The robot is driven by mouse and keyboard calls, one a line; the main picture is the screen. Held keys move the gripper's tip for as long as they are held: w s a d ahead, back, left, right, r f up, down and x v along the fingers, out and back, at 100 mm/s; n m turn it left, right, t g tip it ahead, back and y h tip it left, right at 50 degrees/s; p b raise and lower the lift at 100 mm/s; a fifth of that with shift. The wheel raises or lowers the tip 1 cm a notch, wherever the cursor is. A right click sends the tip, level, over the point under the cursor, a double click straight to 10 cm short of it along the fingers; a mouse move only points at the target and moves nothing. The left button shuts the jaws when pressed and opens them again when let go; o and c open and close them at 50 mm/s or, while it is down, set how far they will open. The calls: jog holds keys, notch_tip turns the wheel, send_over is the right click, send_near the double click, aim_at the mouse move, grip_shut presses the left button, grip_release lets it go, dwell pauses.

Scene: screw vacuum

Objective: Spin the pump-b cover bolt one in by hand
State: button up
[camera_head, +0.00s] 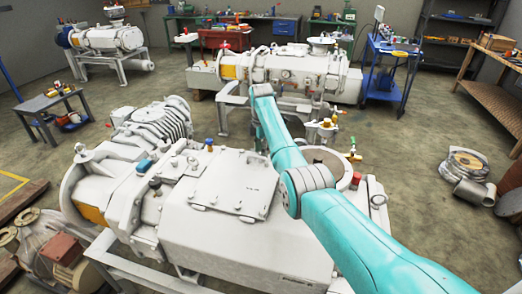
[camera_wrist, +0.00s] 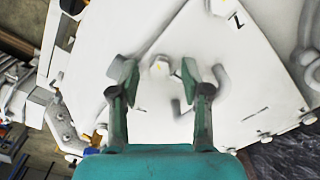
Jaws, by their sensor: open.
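In the wrist view, the two fingers of my gripper (camera_wrist: 152,80) are spread apart over a white machine surface (camera_wrist: 255,75). A small pale feature with a yellowish spot (camera_wrist: 160,66) shows between the fingertips. It is blurred, and I cannot tell whether it is a bolt or a hole. Nothing is seen held. In the head view, the large white pump (camera_head: 190,235) in front carries a flat cover plate (camera_head: 236,183) on top. My arm reaches over this pump, and its far end is behind the plate. The fingers are too small to make out there.
A second white pump (camera_head: 290,68) stands behind, with a blue cart (camera_head: 388,80) at its right. A small fitting with a blue cap (camera_head: 209,143) stands on the front pump. A grey side table (camera_head: 52,100) is at left.

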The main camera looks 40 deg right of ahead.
grip_shut()
